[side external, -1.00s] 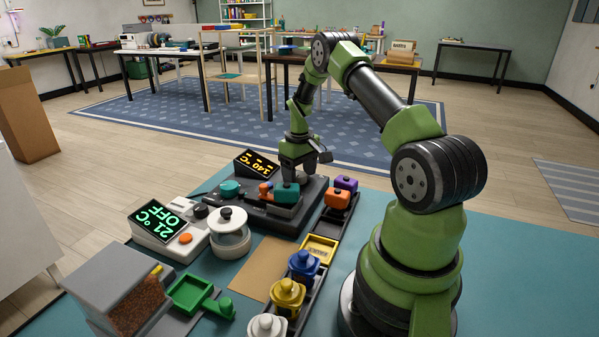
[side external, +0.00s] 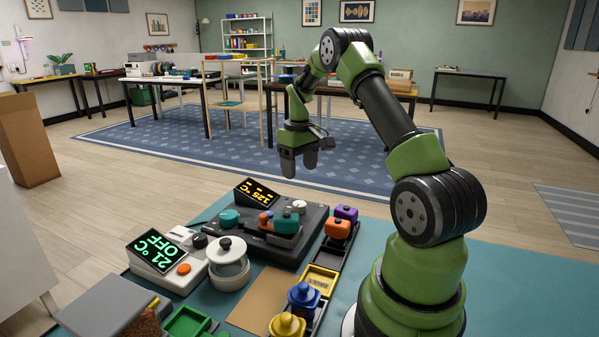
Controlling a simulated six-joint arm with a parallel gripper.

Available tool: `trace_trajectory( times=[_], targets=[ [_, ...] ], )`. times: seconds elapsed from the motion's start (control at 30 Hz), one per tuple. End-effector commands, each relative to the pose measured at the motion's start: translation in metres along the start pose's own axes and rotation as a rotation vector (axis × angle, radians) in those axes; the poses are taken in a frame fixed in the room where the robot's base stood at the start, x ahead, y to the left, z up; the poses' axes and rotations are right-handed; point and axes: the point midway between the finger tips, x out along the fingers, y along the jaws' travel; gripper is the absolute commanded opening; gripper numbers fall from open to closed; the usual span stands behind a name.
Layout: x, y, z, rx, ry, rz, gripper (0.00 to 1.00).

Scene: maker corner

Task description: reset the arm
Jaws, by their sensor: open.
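My gripper (side external: 299,172) hangs in the air above the far end of the work table, fingers pointing down. It is open and empty, and it touches nothing. Below it stands a dark machine (side external: 258,246) with teal and orange parts on top and a tilted display (side external: 258,193) that reads about 125 °C in amber. My arm rises from the right side of the table and bends over toward the machine.
A white unit (side external: 165,262) shows 21 °C OFF. A dark rack (side external: 330,262) holds several coloured pieces. A green scoop (side external: 188,322) lies in front. The teal table right of my base is clear.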

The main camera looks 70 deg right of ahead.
Motion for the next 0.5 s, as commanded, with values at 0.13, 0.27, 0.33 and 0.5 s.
trace_trajectory(
  times=[0.13, 0.27, 0.33, 0.5],
  targets=[
    [0.000, 0.000, 0.000, 0.000, 0.000, 0.000, 0.65],
    [0.000, 0.000, 0.000, 0.000, 0.001, 0.000, 0.65],
    [-0.005, -0.004, -0.001, -0.002, 0.009, 0.001, 0.65],
    [-0.048, -0.042, 0.000, -0.010, 0.080, 0.004, 0.65]
  ],
)
